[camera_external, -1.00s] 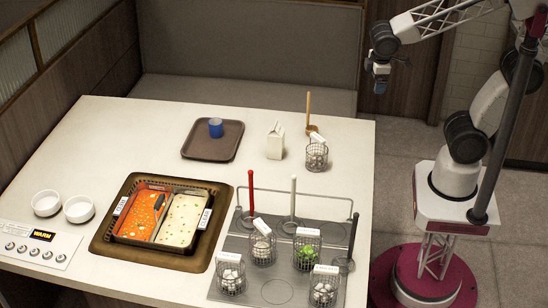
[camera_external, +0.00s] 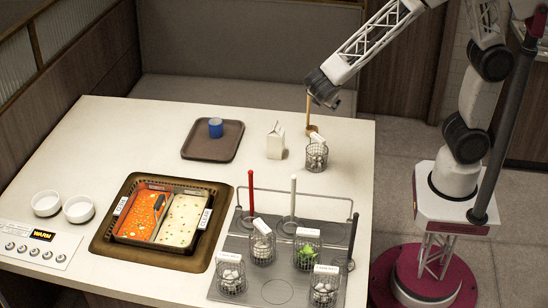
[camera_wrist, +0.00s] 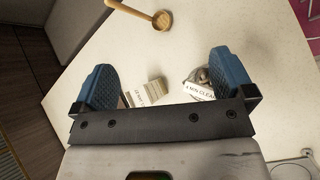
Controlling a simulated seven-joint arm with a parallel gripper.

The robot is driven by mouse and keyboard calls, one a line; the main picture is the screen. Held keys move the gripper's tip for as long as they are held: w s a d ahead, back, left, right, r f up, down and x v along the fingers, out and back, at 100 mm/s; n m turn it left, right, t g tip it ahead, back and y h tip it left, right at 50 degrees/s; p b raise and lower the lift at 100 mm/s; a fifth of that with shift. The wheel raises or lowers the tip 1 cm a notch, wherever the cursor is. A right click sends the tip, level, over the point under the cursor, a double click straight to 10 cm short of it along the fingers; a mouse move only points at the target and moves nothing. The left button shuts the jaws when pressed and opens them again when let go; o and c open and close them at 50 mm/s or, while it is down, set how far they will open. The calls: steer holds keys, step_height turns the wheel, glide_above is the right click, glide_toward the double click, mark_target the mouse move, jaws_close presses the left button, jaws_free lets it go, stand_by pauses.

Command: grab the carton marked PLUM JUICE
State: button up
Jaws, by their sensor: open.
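A white gable-topped carton (camera_external: 275,141) stands upright on the table, right of the brown tray. Its marking is too small to read in the external view. In the wrist view the carton (camera_wrist: 152,92) shows partly between my fingers, near the gripper's bar, with lettering I cannot make out. My gripper (camera_external: 327,101) is above the table's back right part, higher than the carton and to its right. In the wrist view my gripper (camera_wrist: 163,68) has its blue fingers wide apart with nothing held.
A wire basket (camera_external: 317,160) with a white label and a wooden ladle (camera_external: 308,108) stand close right of the carton. A tray (camera_external: 200,151) holds a blue cup (camera_external: 216,127). Several baskets and upright handles crowd the cooktop (camera_external: 226,273) in front.

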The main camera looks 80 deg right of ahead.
steer(key=w+a+f+n+t+h, duration=0.2)
steer(key=w+a+f+n, duration=0.25)
steer(key=w+f, duration=0.3)
steer(key=n+t+h, duration=0.2)
steer(key=n, duration=0.3)
glide_toward(278, 138)
steer(key=x, duration=0.5)
steer(key=shift+s, duration=0.1)
steer(key=shift+x, duration=1.3)
steer(key=shift+x, duration=2.6)
steer(key=shift+a, duration=0.1)
steer(key=c, duration=1.7)
